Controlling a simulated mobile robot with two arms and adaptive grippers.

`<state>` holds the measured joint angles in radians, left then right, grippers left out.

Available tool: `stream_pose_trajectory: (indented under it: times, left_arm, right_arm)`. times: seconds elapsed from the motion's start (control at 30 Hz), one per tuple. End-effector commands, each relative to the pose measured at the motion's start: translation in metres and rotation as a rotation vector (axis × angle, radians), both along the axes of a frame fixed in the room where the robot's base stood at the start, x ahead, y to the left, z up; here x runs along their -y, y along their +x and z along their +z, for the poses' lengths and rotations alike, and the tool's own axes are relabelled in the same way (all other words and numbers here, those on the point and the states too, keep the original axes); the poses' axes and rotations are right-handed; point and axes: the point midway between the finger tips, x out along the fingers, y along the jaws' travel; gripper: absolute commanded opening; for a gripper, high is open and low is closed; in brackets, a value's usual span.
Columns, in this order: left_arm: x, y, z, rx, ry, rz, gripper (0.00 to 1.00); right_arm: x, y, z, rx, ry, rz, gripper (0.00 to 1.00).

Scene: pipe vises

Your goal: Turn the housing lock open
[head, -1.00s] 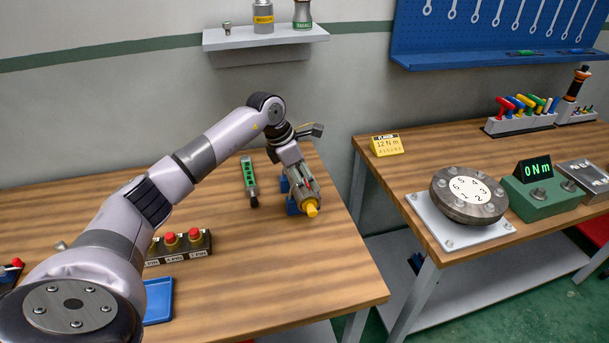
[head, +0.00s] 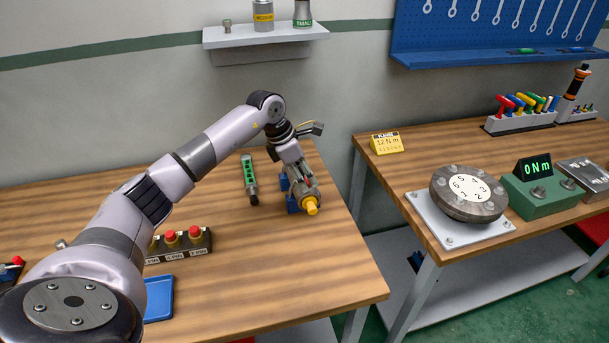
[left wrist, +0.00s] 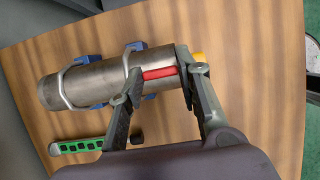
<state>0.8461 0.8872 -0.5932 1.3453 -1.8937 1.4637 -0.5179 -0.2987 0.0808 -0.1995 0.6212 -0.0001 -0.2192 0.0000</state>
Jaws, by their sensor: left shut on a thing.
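The housing (left wrist: 95,80) is a metal cylinder held by clips in blue vises (left wrist: 88,60) on the left table. In the left wrist view a red strip (left wrist: 160,72) runs along it near a yellow end cap (left wrist: 199,58). The yellow cap also shows in the head view (head: 311,206). The head view mostly hides the cylinder behind the gripper. My right gripper is not in view.
A green tool (head: 250,180) lies left of the vises. A block with red-topped knobs (head: 180,245) and a blue tray (head: 158,299) are nearer on the table. A gap separates it from the right table with the dial plate (head: 468,193).

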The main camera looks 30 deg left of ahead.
Motion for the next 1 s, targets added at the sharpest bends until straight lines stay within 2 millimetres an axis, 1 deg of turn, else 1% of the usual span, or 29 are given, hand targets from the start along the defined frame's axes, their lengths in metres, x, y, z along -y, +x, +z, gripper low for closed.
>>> stream_pose_trajectory:
  times: [0.27,0.47,1.0]
  left_arm:
    - [0.0,0.0,0.0,0.002,0.002,0.036,0.04]
    - [0.0,-0.001,0.0,0.003,0.003,0.139,0.04]
    - [0.004,-0.001,0.0,0.005,0.002,0.63,0.04]
  right_arm:
    - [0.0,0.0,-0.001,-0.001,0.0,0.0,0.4]
    - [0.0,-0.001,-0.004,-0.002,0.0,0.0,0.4]
    - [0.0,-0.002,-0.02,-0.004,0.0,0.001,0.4]
